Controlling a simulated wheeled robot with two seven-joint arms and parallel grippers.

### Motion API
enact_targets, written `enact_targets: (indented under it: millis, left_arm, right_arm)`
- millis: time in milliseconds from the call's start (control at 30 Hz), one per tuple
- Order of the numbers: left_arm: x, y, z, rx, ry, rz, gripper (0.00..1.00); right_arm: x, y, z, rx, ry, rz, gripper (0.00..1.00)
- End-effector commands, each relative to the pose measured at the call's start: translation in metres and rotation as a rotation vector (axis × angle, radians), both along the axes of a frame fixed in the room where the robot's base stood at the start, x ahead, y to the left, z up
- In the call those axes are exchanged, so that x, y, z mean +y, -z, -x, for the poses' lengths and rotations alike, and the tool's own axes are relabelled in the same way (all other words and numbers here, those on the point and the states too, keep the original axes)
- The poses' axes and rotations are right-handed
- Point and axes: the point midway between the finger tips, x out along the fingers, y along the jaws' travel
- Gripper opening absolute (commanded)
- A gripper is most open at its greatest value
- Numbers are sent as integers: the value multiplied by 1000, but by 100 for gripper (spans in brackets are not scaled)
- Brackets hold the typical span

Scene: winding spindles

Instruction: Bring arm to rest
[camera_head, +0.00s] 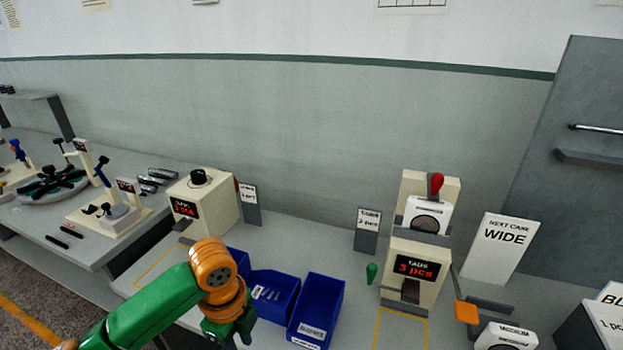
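My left arm (150,312), green with an orange joint (212,265), comes in from the lower left and reaches over the front left of the bench. My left gripper (232,336) points down at the bottom edge, in front of the blue bins. Its fingers are dark and mostly cut off, so its opening and anything in it cannot be made out. My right arm and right gripper are out of the picture.
Blue bins (316,308) stand just right of my arm. A cream machine (206,204) is behind it. Another cream machine (416,262) with a red-topped lever stands right, beside a "NEXT CASE WIDE" sign (499,247). A side table (96,254) with fixtures is left.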

Motion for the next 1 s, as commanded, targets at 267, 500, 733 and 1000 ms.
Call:
enact_targets:
  millis: [267, 500, 733, 1000]
  left_arm:
    - [-24, 25, 14, -19, -91, 76, 34]
    - [-52, 53, 36, -38, -289, 201, 34]
    - [-66, 77, 63, -49, -687, 352, 34]
    - [-26, 100, 101, -86, -1276, 388, 34]
  right_arm:
    - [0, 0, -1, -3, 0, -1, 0]
    - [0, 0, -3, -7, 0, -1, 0]
    - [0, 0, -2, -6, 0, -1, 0]
    - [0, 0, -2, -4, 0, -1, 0]
